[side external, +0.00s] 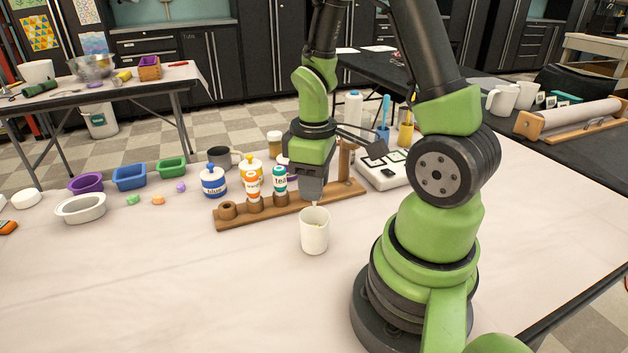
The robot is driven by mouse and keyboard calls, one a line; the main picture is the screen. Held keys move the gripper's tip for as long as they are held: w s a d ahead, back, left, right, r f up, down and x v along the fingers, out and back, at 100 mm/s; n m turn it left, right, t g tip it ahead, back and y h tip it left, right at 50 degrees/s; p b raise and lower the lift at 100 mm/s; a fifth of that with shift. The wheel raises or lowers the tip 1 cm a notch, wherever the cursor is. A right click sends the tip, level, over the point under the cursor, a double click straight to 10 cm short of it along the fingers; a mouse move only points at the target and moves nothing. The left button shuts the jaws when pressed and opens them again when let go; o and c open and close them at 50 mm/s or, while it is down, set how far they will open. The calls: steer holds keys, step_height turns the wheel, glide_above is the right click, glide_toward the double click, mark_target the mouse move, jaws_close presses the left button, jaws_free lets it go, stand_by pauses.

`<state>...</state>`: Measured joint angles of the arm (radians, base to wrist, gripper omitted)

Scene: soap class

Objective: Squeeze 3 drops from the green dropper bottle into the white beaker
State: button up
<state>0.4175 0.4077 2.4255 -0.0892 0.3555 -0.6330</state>
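The white beaker (314,240) stands upright on the pale table in front of the wooden rack. My gripper (313,199) points down just above its mouth. A small pale tip shows below the fingers, pointing down into the beaker opening; it looks like the nozzle of an inverted dropper bottle held between them. The bottle's body and colour are hidden by the gripper, so I cannot confirm that it is the green one. No plainly green-labelled bottle shows in the rack. The beaker's contents and any falling drop are too small to tell.
The wooden rack (345,190) holds an orange-labelled bottle (252,187) and a teal-labelled bottle (280,183), close left of my gripper. The table front left is clear.

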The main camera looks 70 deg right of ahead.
steer(key=shift+r, duration=0.15)
steer(key=shift+r, duration=1.4)
steer(key=shift+w, duration=0.1)
